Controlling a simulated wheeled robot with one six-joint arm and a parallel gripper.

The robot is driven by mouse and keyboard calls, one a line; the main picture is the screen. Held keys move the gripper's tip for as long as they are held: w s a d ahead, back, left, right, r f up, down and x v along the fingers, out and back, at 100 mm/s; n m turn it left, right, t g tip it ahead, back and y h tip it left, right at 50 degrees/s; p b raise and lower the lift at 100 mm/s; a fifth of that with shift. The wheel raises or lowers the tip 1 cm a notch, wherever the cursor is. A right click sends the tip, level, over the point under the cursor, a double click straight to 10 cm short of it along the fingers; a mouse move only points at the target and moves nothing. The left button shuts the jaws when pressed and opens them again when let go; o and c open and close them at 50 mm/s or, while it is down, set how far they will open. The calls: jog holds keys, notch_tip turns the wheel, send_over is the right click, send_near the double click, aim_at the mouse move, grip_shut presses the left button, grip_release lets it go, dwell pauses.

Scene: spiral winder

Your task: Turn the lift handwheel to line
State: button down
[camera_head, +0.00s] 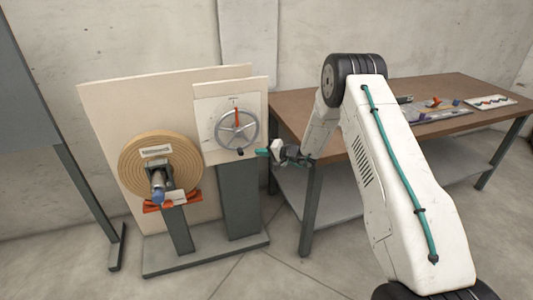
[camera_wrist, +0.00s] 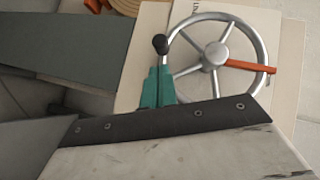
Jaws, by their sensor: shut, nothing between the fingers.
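The lift handwheel (camera_head: 237,130) is a silver spoked wheel on a pale upright panel. A dark knob (camera_wrist: 160,44) sits on the rim, at the bottom of the wheel in the head view. My gripper (camera_head: 262,152) has green fingers and is shut with nothing between them. In the wrist view its fingertips (camera_wrist: 158,70) are just by the knob; I cannot tell whether they touch it. The line's marks are too small to read.
A large tan coil (camera_head: 135,165) on a spindle stands left of the wheel, with an orange bracket (camera_head: 165,204) below. A brown table (camera_head: 390,95) with small parts is at the right, close behind my arm. Floor in front of the grey base (camera_head: 205,256) is clear.

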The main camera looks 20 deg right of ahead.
jog(key=x, duration=0.5)
dwell(0.5)
